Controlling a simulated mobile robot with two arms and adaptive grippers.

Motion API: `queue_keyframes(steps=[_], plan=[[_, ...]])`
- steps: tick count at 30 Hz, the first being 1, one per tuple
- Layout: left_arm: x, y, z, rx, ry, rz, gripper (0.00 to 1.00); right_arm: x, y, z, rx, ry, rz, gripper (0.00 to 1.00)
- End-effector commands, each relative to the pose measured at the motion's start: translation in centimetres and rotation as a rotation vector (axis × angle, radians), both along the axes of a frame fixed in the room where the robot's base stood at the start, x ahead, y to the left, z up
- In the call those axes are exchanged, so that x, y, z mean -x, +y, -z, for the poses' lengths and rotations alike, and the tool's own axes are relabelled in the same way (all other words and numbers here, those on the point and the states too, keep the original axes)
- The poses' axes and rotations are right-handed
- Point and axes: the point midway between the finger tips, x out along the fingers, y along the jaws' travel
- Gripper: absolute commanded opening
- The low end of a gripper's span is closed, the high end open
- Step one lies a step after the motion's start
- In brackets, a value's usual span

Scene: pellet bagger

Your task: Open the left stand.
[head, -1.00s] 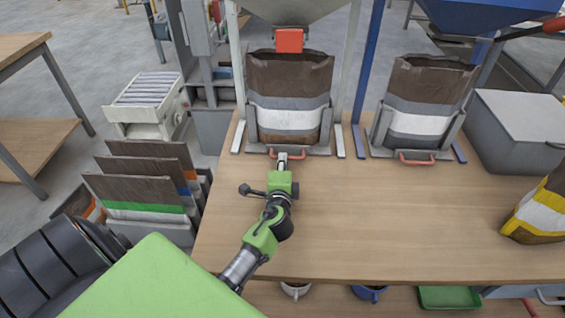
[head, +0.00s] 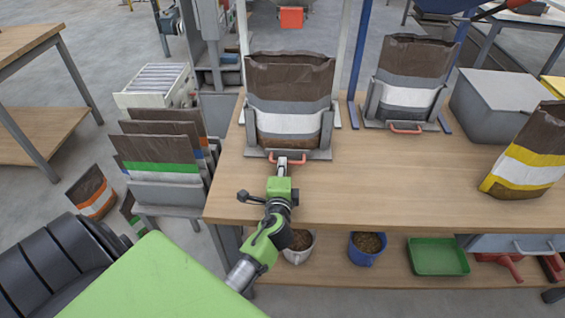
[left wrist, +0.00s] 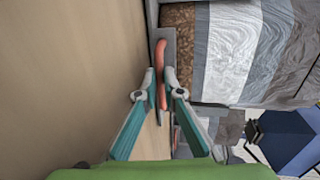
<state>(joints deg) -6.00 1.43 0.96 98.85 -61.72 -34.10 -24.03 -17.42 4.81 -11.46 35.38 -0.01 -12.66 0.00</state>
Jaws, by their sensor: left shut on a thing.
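The stand's red handle (head: 300,160) faces me. My left gripper (head: 282,164) is shut on this handle. In the left wrist view the fingers (left wrist: 160,94) sit on both sides of the red handle (left wrist: 160,72). My right gripper is not in view.
The right stand (head: 443,122) holds a similar bag between blue posts. A grey box (head: 500,95) and a yellow-banded bag (head: 520,165) are at the right. The table's (head: 380,185) middle is clear. Pots and a green tray (head: 438,257) sit on the lower shelf.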

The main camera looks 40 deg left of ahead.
Motion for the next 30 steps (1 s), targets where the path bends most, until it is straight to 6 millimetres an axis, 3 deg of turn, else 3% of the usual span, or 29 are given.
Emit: queue_keyframes(steps=[12, 28, 29, 30], plan=[[3.0, -1.9, 0.0, 0.001, -0.001, 0.001, 0.0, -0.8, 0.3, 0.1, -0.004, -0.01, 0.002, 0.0], [3.4, -2.2, 0.0, 0.001, -0.001, 0.002, 0.0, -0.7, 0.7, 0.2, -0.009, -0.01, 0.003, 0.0], [3.4, -2.2, 0.0, 0.001, -0.001, 0.002, 0.13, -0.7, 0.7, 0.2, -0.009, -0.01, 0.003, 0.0], [3.4, -2.2, 0.0, 0.001, -0.001, 0.002, 0.15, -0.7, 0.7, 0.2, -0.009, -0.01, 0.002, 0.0]])
